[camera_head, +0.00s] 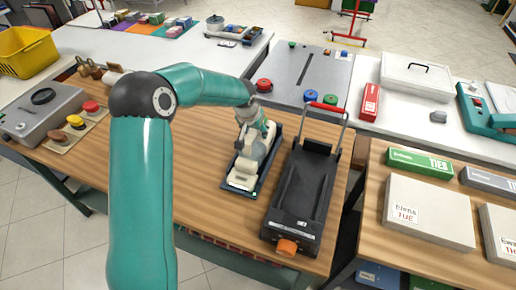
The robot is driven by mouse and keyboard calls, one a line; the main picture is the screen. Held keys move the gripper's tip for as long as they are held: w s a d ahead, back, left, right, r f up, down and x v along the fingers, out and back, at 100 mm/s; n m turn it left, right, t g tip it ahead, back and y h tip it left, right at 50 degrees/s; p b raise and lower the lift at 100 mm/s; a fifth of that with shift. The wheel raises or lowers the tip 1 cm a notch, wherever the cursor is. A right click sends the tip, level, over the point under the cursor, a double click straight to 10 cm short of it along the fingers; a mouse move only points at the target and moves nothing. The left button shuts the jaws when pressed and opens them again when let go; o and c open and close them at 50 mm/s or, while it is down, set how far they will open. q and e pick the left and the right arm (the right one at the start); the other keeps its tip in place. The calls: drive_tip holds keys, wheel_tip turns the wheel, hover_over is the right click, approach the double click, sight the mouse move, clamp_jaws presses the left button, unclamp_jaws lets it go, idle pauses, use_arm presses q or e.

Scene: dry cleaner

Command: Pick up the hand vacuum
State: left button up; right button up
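A cream and pale grey device that looks like the hand vacuum (242,180) lies in a narrow dark blue tray (236,191) on the wooden table. My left arm reaches over from the left. My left gripper (252,132) is at the far end of the device, pointing down, and overlaps its upper part in the picture. The gripper's fingers are small and blend with the device, so I cannot tell whether they touch it or how wide they are. My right gripper is not in view.
A black flat cart-like thing (302,190) with a red-gripped handle stands close right of the tray. A grey case (40,112) and coloured knobs are at the left. Bare wood lies left of the tray.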

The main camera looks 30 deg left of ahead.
use_arm(q)
clamp_jaws()
drive_tip(key=shift+w+r, duration=0.15)
drive_tip(key=shift+r, duration=0.05)
idle(0.3)
drive_tip(key=shift+r, duration=0.85)
wheel_tip(320, 180, up, 18)
drive_tip(key=b, duration=0.1)
drive_tip(key=c, duration=0.6)
unclamp_jaws()
clamp_jaws()
